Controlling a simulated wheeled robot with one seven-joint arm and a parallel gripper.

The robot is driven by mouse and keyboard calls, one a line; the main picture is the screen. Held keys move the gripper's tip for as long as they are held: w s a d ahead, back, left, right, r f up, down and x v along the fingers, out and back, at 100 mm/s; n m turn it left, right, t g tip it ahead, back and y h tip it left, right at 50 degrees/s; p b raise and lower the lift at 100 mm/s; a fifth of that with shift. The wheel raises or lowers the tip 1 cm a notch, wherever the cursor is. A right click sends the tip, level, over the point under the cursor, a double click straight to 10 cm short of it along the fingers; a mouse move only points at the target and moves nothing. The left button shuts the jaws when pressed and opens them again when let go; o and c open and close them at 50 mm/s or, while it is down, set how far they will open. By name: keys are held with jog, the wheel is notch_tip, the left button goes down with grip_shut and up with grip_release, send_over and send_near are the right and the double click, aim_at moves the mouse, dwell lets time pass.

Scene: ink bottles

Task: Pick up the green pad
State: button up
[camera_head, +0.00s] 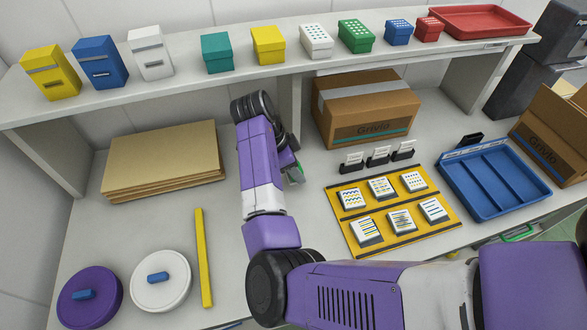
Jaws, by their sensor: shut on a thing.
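My arm reaches over the table, and its wrist hides much of my gripper (292,174). My gripper is at the middle of the table, left of the yellow mat. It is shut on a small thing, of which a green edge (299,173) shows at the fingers. I take this for the green pad; most of it is hidden. I cannot tell if it touches the table.
The yellow mat (349,204) holds several white patterned blocks, with card holders (378,157) behind. A blue tray (453,180) lies right. A cardboard box (365,106) stands behind. Left are brown boards (163,160), a yellow bar (203,258) and round lids (160,297).

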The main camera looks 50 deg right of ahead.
jog(key=s+a, duration=0.2)
jog(key=s, duration=0.1)
jog(key=s+a+b, duration=0.1)
jog(key=s+a, duration=0.2)
jog(key=s, duration=0.1)
jog(key=s+a+b, duration=0.1)
jog(key=s+a, duration=0.1)
jog(key=s, duration=0.1)
jog(key=shift+s+a+r, duration=0.1)
jog(key=shift+s+a, duration=0.1)
jog(key=shift+s, duration=0.1)
jog(key=shift+s+a+b, duration=0.2)
jog(key=shift+s+a, duration=0.15)
jog(key=shift+s, duration=0.3)
jog(key=shift+s+a+b, duration=0.15)
jog(key=shift+s+a, duration=0.2)
jog(key=shift+s, duration=0.25)
